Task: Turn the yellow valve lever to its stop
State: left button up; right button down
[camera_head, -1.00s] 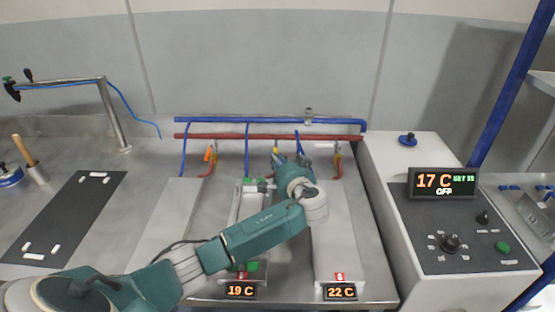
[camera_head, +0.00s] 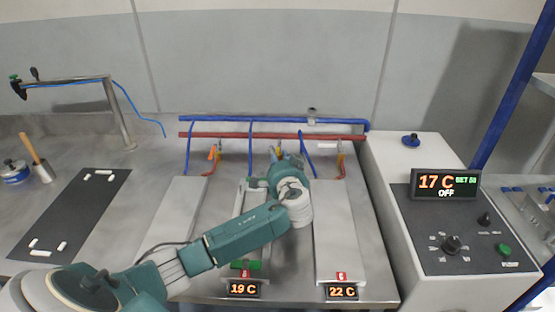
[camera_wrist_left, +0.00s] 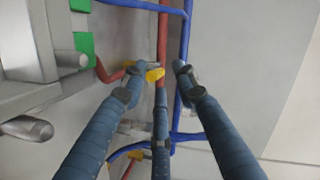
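The yellow valve lever (camera_wrist_left: 154,75) shows in the left wrist view in front of the red pipe, between my finger tips. My left gripper (camera_wrist_left: 160,82) has its blue-grey fingers spread, with the left finger's tip close beside the lever. I cannot tell whether they touch. In the head view, my left gripper (camera_head: 280,158) reaches toward the pipes behind the middle plate, and the hand mostly hides the lever there. My right gripper is not in view.
Blue (camera_head: 225,119) and red (camera_head: 222,135) pipes run along the back. An orange lever (camera_head: 212,153) is to the left and another valve (camera_head: 341,158) to the right. A white control box with a display (camera_head: 446,184) stands at right. A dark mat (camera_head: 75,215) lies left.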

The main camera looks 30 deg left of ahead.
pick_arm(q)
jog(key=shift+s+d+f, duration=0.1)
jog(key=shift+s+f, duration=0.05)
jog(key=v, duration=1.1)
jog(key=shift+s+d, duration=0.25)
jog(key=shift+s, duration=0.05)
